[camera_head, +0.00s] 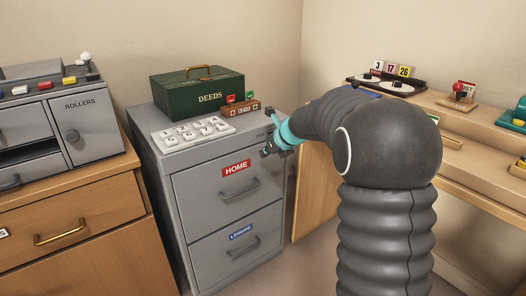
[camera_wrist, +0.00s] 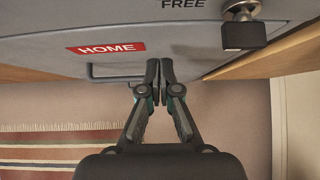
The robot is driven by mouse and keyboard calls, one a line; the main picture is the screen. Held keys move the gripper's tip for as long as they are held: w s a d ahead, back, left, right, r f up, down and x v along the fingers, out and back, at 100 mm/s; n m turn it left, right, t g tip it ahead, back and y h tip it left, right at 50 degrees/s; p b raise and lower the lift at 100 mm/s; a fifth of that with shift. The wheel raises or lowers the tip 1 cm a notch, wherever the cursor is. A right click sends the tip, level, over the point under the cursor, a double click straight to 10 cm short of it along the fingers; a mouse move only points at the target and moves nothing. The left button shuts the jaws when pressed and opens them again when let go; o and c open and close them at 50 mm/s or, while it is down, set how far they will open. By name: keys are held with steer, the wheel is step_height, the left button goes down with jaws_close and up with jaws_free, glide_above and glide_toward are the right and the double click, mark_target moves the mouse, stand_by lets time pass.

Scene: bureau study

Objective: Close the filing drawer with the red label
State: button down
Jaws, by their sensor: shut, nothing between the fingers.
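The grey filing cabinet's upper drawer (camera_head: 198,200) carries the red HOME label (camera_head: 236,168) and a bar handle (camera_head: 240,189). Its front looks flush or nearly so; I cannot tell whether a small gap is left. In the wrist view the red label (camera_wrist: 105,49) is left of my fingers, with the handle partly seen below it. My gripper (camera_head: 267,152) is shut and empty at the drawer's upper right; the wrist view shows its fingertips (camera_wrist: 160,69) together close to the front. I cannot tell whether they touch it.
A lower drawer has a blue LEISURE label (camera_head: 241,232). A metal latch (camera_wrist: 243,30) is beside the word FREE. A green DEEDS box (camera_head: 197,92) and a white number pad (camera_head: 193,131) stand on the cabinet. Wooden desks (camera_head: 88,218) flank it; a striped rug (camera_wrist: 60,150) lies below.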

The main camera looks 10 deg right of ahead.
steer(key=s+p+v, duration=0.1)
steer(key=v, duration=0.9)
steer(key=s+f+n+g+h, duration=0.2)
steer(key=s+f+n+g, duration=0.35)
steer(key=s+n, duration=1.1)
steer(key=s+r+n+t+h, duration=0.1)
steer(key=s+n+t+h, duration=0.1)
steer(key=s+n, duration=1.2)
steer(key=s+a+t, duration=0.1)
steer(key=s, duration=0.5)
steer(key=shift+r, duration=0.1)
